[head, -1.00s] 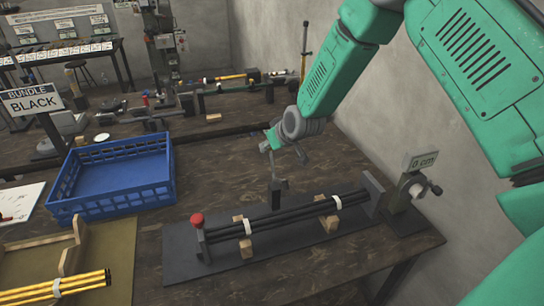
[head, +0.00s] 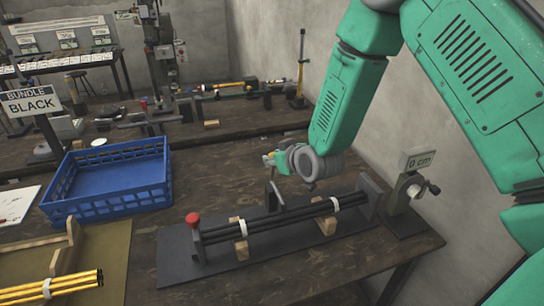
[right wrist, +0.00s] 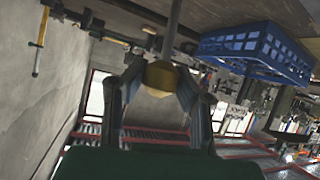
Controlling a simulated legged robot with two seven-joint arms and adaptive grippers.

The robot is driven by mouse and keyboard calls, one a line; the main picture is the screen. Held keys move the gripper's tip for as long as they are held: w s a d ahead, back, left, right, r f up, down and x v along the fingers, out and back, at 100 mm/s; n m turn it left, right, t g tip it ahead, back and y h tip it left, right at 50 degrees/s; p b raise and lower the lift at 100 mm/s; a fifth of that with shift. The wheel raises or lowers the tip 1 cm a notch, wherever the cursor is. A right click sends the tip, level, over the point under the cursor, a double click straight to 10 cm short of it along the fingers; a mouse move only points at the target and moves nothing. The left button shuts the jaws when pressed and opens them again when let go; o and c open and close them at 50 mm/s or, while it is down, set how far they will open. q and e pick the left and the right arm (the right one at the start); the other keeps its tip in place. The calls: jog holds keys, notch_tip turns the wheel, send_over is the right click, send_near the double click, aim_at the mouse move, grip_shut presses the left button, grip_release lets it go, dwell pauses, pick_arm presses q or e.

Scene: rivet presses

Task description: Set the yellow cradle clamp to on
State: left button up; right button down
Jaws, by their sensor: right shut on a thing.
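My right gripper (head: 270,160) is above the back edge of the dark fixture plate (head: 215,272) in the head view. In the right wrist view its two fingers are shut on a rounded yellow knob (right wrist: 160,77), with a thin grey rod (right wrist: 170,32) running from it toward the bench. I take this knob to be the clamp's handle; its link to the clamp's base is not clear. A tilted dark piece (head: 276,197) stands below the gripper, behind the black rods (head: 280,222). My left gripper is out of view.
A red knob (head: 193,219) tops the post at the fixture's left end. A blue crate (head: 110,200) and banded yellow rods (head: 50,286) are to the left. The wall is close on the right.

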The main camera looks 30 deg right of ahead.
jog(key=shift+s+f, duration=0.4)
jog(key=shift+f, duration=0.1)
jog(key=c, duration=1.4)
grip_release()
jog(key=shift+o, duration=1)
jog(key=shift+s+r, duration=0.15)
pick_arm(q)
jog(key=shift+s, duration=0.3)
pick_arm(e)
jog(key=shift+r, duration=0.15)
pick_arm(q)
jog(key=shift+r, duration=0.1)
pick_arm(e)
jog(key=v, duration=1.2)
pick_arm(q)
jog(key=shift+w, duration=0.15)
